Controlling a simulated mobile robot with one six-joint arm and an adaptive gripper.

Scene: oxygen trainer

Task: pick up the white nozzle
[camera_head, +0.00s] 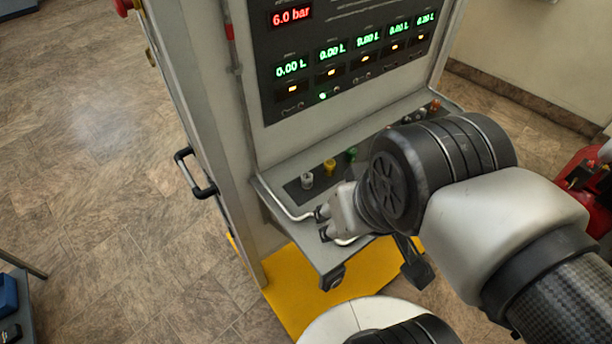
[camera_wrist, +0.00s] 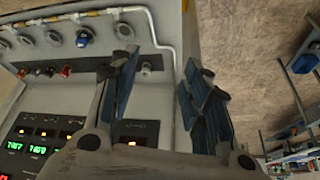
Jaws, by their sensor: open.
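The white nozzle (camera_head: 307,180) stands at the left end of a row of nozzles on the trainer's shelf. A small pale nozzle, seemingly the same one, shows in the wrist view (camera_wrist: 146,68) between the two fingers, nearer the left finger. My gripper (camera_head: 323,223) is open and empty by the shelf's front edge, a little in front of the white nozzle and apart from it. In the wrist view my gripper (camera_wrist: 161,63) has its fingers spread, and the left finger covers part of the nozzle row.
A yellow nozzle (camera_head: 330,167) and a green nozzle (camera_head: 351,154) stand beside the white one. A pipe-like rail (camera_head: 278,199) edges the shelf. The display panel (camera_head: 345,60) rises behind. A black handle (camera_head: 195,173) juts from the cabinet's left side.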

